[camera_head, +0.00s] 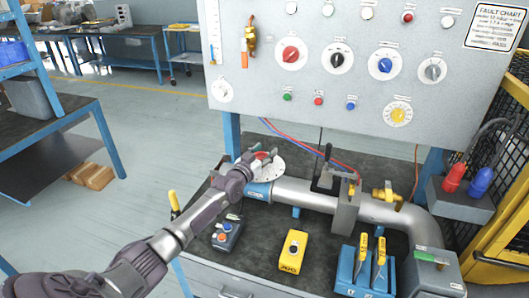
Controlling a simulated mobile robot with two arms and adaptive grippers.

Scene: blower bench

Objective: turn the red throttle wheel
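A small red part, which looks like the red throttle wheel (261,155), shows at the left end of the grey pipe (305,195), just above a pale round disc (270,181). My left gripper (262,160) reaches in from the lower left and is right at this red part. Its fingers cover much of the part, with red showing between them. I cannot tell whether the fingers touch or grip it. My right gripper is not in view.
The upright panel (270,100) behind carries several knobs, including a red one (291,54). On the bench are a yellow box (291,251), a grey box with buttons (227,235) and a blue holder (364,272) with yellow-handled tools. A yellow cage stands right.

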